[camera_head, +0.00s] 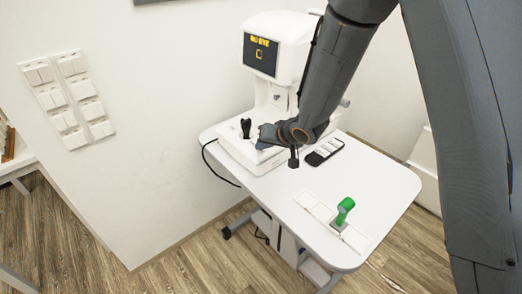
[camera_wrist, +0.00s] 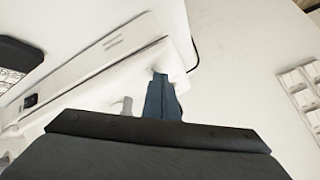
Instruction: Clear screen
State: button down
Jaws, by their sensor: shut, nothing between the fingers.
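The white eye-test machine (camera_head: 285,35) stands on the table's far left side. Its dark screen (camera_head: 260,55) shows yellow text, hard to read, above a yellow square outline. A black joystick (camera_head: 246,127) stands up from the machine's white base (camera_head: 243,152). My gripper (camera_head: 262,136) is shut and empty, low over this base, just right of the joystick. In the wrist view my gripper (camera_wrist: 161,88) points at the white base (camera_wrist: 100,75), its tip by a small pale knob. I cannot tell whether they touch.
A black device with white keys (camera_head: 325,151) lies right of the base on the white table (camera_head: 375,185). A green handheld thing (camera_head: 344,210) stands on a pale flat strip near the front edge. White switch panels (camera_head: 68,97) hang on the left wall.

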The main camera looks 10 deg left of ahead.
jog(key=shift+r, duration=0.1)
jog(key=shift+s+r+p, duration=0.1)
jog(key=shift+r+p, duration=0.55)
jog(key=shift+p, duration=0.3)
jog(key=shift+r, duration=0.1)
jog(key=r+p, duration=0.4)
jog(key=p, duration=0.1)
jog(key=shift+s+a+r, duration=0.25)
jog(key=shift+a+r, duration=0.05)
jog(key=shift+r, duration=0.1)
dwell(0.4)
jog(key=s+d+r+m+g+h+b, duration=0.15)
jog(key=s+d, duration=0.25)
jog(key=d, duration=0.4)
jog(key=s+d+r+h, duration=0.2)
jog(key=s+d+h, duration=0.15)
jog(key=d, duration=0.55)
jog(key=s+d+r+m+g+h+b, duration=0.15)
jog(key=s+d, duration=0.25)
jog(key=d, duration=0.4)
jog(key=s+d+g, duration=0.2)
jog(key=s+d, duration=0.2)
jog(key=s, duration=0.8)
jog(key=shift+s+r+n+b, duration=0.25)
jog(key=shift+s+n+b, duration=0.05)
jog(key=shift+s+b, duration=0.1)
